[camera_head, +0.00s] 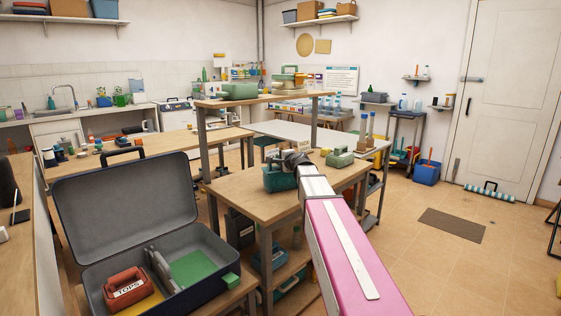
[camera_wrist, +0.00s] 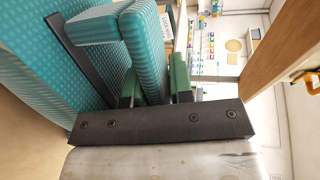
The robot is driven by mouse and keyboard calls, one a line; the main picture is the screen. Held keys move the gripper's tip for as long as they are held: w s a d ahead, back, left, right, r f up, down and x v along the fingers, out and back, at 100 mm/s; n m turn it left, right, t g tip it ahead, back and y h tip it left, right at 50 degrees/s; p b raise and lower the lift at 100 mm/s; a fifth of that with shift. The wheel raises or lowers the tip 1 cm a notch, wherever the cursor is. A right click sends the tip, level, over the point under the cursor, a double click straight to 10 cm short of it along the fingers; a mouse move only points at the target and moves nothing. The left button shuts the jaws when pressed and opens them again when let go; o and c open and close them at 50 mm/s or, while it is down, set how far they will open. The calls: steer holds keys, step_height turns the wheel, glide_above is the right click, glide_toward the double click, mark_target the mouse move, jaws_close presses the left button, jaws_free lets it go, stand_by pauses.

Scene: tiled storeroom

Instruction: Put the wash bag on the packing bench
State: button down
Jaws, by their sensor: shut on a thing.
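The wash bag (camera_wrist: 85,50) is teal with a fine pattern and a bar handle. In the wrist view my gripper (camera_wrist: 155,85) has its green-tipped fingers on either side of that handle, shut on it. In the head view the wash bag (camera_head: 280,179) hangs at my gripper (camera_head: 296,160), at the wooden bench (camera_head: 248,190) with a raised shelf, which looks like the packing bench. The bag appears at or just above its top; I cannot tell whether it touches. My arm covers part of the bench's right side.
A pale green bag (camera_head: 339,158) stands on the bench right of my gripper. The raised shelf (camera_head: 262,100) is over the bench's back. An open case (camera_head: 126,205) holding a red bag (camera_head: 127,288) is front left. Tiled floor is clear at right, around a mat (camera_head: 452,224).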

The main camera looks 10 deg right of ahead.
steer(key=shift+f, duration=0.15)
steer(key=c, duration=1)
jaws_free()
steer(key=v, duration=1.2)
